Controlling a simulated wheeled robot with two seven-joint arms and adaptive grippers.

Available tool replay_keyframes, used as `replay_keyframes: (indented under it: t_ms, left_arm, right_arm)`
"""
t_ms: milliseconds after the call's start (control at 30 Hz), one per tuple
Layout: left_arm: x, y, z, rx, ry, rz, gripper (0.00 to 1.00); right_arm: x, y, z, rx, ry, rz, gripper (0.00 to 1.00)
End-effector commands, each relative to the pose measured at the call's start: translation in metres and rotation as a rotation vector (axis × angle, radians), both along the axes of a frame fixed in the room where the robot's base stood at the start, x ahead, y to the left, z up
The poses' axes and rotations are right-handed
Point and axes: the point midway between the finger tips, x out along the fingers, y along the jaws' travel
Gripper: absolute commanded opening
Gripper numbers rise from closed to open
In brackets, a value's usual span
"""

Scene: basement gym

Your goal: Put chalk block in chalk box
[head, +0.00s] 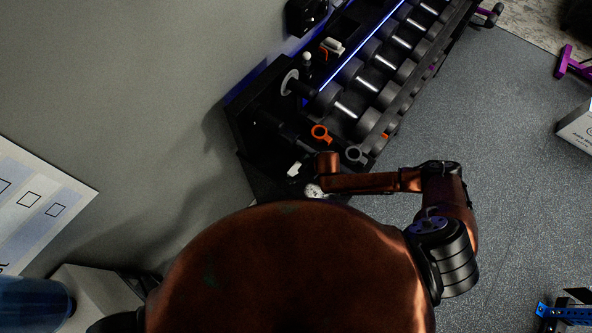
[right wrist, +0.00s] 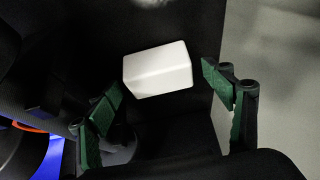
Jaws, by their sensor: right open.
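The chalk block, a plain white block (right wrist: 158,70), lies on a black surface in the right wrist view. My right gripper (right wrist: 162,82) is open, with one green-padded finger on each side of the block; gaps show between the block and both pads. In the head view a small white piece (head: 295,168), probably the same block, shows just left of my right wrist at the near end of the dumbbell rack. The fingers cannot be made out there. I cannot identify the chalk box for certain. My left gripper is not in view.
The black rack holds a row of dumbbells (head: 367,83). An orange ring-shaped item (head: 321,133) and a grey one (head: 356,154) lie near its close end, beside the wall. A white round item (head: 313,190) lies near my wrist.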

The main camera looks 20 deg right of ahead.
Motion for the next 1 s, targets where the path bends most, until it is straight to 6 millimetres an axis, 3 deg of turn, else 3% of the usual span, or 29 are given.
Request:
replay_keyframes:
  t_ms: [367,1000]
  left_arm:
    - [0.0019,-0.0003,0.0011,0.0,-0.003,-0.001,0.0]
    - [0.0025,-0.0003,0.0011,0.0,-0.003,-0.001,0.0]
  right_arm:
    - [0.0034,0.0031,-0.009,0.0,0.0,0.001,0.74]
    - [0.0032,0.003,-0.0088,0.0,0.0,0.001,0.3]
